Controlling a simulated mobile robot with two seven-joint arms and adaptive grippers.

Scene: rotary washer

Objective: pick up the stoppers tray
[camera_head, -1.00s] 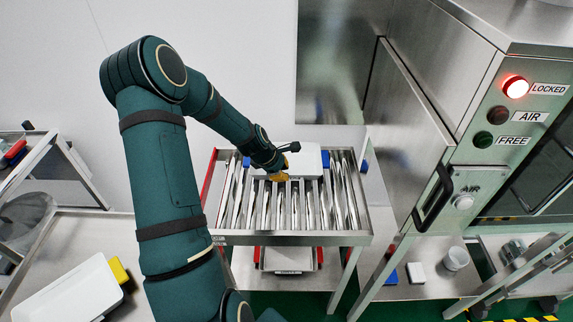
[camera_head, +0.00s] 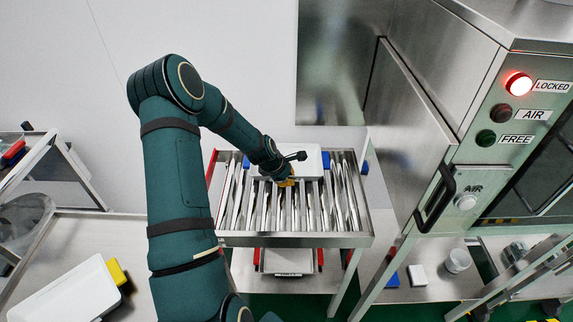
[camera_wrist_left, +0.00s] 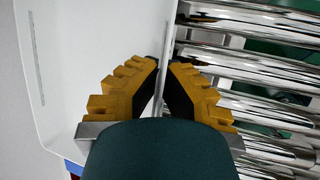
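A white tray (camera_head: 307,163) with blue ends lies on the roller rack; I take it to be the stoppers tray. Its inside is only partly seen. My left gripper (camera_head: 287,182) is at the tray's near long edge, pointing down. In the left wrist view the fingertips of the left gripper (camera_wrist_left: 164,68) are close together, with the thin rim of the white tray (camera_wrist_left: 95,60) between them. One finger is on the inner side and the other on the roller side. My right gripper is not in view.
A steel washer (camera_head: 400,120) with a lit red LOCKED lamp stands at the right. Another white tray with a yellow end (camera_head: 70,292) lies on the left table.

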